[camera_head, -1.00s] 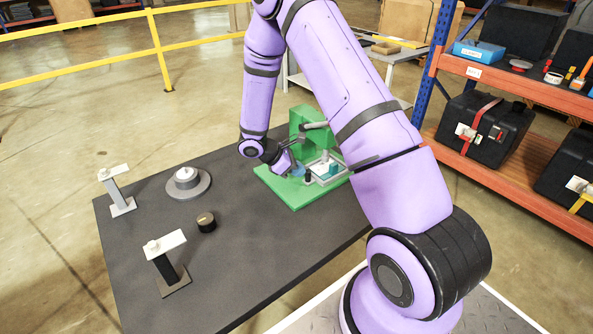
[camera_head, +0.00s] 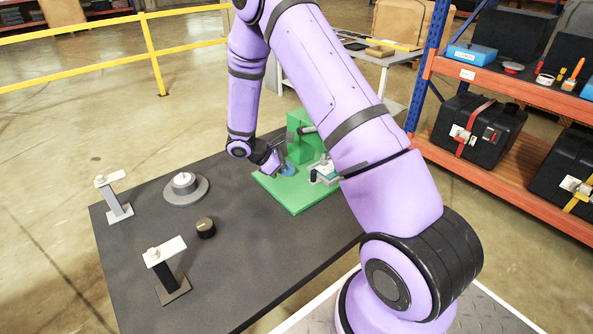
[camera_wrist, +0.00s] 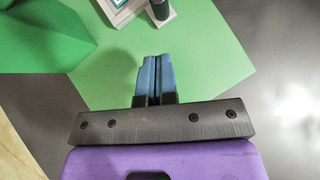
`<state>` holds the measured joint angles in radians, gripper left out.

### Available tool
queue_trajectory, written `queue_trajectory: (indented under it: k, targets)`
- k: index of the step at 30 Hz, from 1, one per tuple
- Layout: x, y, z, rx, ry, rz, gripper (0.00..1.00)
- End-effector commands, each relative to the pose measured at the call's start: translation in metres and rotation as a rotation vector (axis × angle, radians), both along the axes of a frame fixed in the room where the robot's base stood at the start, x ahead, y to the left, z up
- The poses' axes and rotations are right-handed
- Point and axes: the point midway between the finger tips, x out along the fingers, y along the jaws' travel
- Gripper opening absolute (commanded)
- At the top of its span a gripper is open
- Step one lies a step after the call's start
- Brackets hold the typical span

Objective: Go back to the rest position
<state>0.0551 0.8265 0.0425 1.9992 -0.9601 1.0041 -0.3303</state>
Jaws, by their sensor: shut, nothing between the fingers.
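My gripper (camera_wrist: 154,78) shows in the wrist view with its two blue fingers side by side, shut and empty. It is over the green base plate (camera_wrist: 195,65) of the fixture. In the head view the blue fingertips (camera_head: 288,169) are low over the left part of the green fixture (camera_head: 293,199), near its upright green block (camera_head: 299,127). From these views I cannot tell the exact height above the plate. A grey and white part with a small black cylinder (camera_head: 313,176) is on the fixture, partly hidden by my arm.
On the dark table (camera_head: 245,245) are a grey round base with a white knob (camera_head: 184,181), a black round cap (camera_head: 205,228) and two stands with white tops (camera_head: 115,200) (camera_head: 168,273). A blue and orange shelf (camera_head: 505,160) stands at right. A yellow rail (camera_head: 152,45) runs behind.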

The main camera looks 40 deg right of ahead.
Motion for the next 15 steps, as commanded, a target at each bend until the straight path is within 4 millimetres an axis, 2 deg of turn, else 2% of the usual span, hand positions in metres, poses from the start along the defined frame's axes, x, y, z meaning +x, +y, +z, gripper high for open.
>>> queue_trajectory:
  k: [1,7,15]
  targets:
    - [0.004,0.008,0.01,-0.001,-0.006,0.0,0.0]
    - [0.017,0.034,0.036,0.0,-0.005,0.002,0.0]
    - [0.026,0.054,0.056,0.001,-0.003,-0.001,0.0]
